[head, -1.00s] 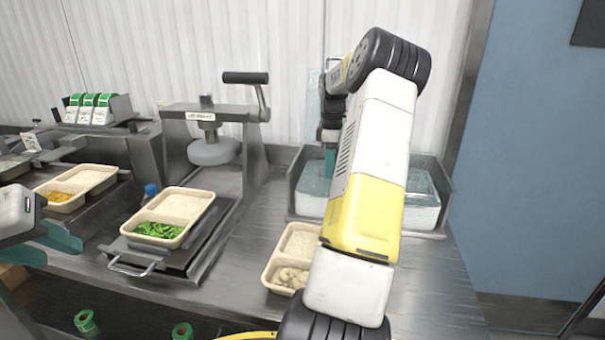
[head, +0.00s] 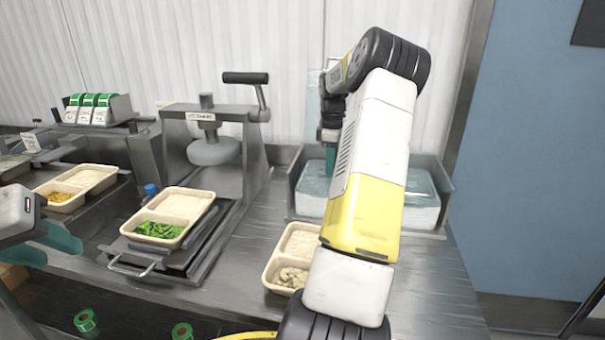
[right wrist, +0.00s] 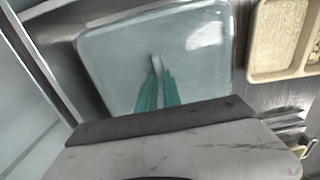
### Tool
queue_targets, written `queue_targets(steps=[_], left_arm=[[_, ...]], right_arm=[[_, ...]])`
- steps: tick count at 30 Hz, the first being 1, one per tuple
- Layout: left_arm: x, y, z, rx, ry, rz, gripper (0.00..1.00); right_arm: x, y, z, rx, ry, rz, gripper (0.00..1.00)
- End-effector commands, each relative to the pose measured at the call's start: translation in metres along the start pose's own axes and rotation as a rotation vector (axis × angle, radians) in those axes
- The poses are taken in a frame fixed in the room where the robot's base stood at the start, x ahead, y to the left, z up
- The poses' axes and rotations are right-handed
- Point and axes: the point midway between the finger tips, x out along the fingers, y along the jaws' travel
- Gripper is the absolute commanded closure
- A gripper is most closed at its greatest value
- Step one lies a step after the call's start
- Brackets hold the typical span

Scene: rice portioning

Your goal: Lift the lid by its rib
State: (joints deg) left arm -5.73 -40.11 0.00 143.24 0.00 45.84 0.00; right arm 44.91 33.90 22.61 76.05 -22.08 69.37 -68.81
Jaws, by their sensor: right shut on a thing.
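A stack of clear, pale teal lids (head: 421,211) lies in a metal holder at the back right. The top lid (right wrist: 105,60) fills much of the right wrist view, with its short upright rib (right wrist: 155,63) near the middle. My right gripper (right wrist: 157,82) is shut on this rib, its teal fingers close together on either side. In the head view my right gripper (head: 331,158) points down over the holder, partly hidden by my arm. I cannot tell whether the lid is clear of the stack. My left gripper (head: 45,247) is open and empty at the left edge.
A tray with rice and pale pieces (head: 270,270) stands left of my right forearm. A tray with rice and green vegetables (head: 208,205) sits on the press's slide-out plate. The lid holder's metal wall (head: 447,180) borders the stack.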

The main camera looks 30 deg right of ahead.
Motion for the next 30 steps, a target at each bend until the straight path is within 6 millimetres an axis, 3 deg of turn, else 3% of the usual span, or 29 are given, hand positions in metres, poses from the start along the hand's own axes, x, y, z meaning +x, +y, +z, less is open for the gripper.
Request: queue_targets(steps=[30], left_arm=[[0.000,0.000,0.000,0.000,0.000,0.000,0.64]], right_arm=[[-0.042,0.000,0.000,0.000,0.000,0.001,1.00]])
